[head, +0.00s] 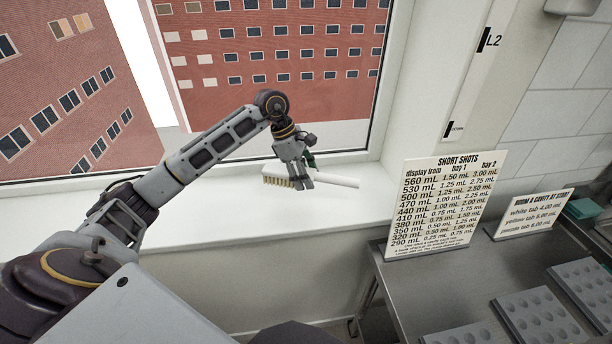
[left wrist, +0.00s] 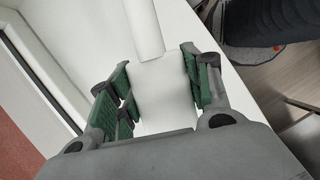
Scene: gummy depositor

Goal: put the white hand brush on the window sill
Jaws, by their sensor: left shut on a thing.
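The white hand brush (head: 335,180) is at the window sill (head: 230,222), its handle pointing right and its tan bristles facing down. My left gripper (head: 300,180) is over the brush and shut on it near the head end. In the left wrist view the white brush body (left wrist: 165,95) lies between the green-padded fingers of my left gripper (left wrist: 155,90), its handle running up and away. The brush is at or just above the sill surface; I cannot tell whether the bristles touch. My right gripper is not in view.
A window frame (head: 385,100) stands behind the sill. Free sill lies to both sides of the brush. At right, a steel table (head: 480,275) holds a "SHORT SHOTS" sign (head: 440,205), a smaller sign (head: 530,213) and grey mould trays (head: 540,318).

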